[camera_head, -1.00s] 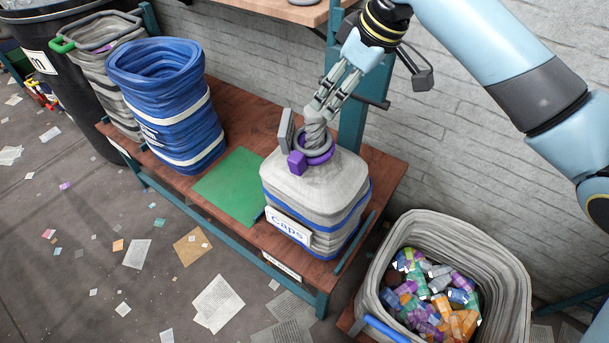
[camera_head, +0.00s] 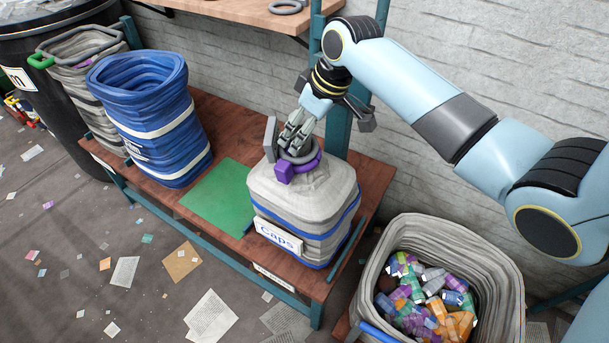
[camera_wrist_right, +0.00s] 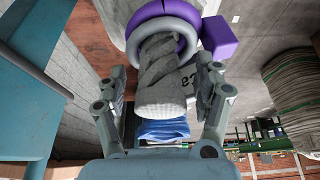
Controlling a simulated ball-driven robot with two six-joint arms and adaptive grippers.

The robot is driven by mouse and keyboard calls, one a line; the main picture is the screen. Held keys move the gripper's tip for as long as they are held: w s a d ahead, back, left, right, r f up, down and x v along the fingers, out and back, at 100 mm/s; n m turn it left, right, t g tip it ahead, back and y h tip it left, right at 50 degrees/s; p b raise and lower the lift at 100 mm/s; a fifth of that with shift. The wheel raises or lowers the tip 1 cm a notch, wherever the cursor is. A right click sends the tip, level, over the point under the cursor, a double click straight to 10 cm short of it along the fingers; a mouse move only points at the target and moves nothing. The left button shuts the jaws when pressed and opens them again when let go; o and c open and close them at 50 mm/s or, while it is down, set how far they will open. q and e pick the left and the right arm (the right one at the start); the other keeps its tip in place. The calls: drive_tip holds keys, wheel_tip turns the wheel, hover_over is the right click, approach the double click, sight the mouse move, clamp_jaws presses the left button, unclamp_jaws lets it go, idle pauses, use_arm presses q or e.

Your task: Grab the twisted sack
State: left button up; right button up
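The twisted sack is a grey sack (camera_head: 300,203) with blue bands and a "Caps" label, standing upright on the brown bench. Its neck is twisted into a rope-like stalk (camera_wrist_right: 160,75), with a grey ring and a purple ring (camera_head: 298,168) around its base. A purple block and a grey plate sit by the rings. My right gripper (camera_head: 295,136) is over the sack from above, its fingers down by the neck. In the right wrist view, the fingers (camera_wrist_right: 162,88) stand on either side of the neck with gaps, so it is open. My left gripper is not in view.
A green mat (camera_head: 222,197) lies left of the sack, and an open blue sack (camera_head: 150,115) stands beyond it. An open grey bin (camera_head: 505,280) of coloured caps or bottles stands to the right. A teal post (camera_head: 340,125) and shelf (camera_head: 235,10) are close behind.

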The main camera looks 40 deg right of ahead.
clamp_jaws()
drive_tip(key=shift+r, duration=0.1)
idle(0.4)
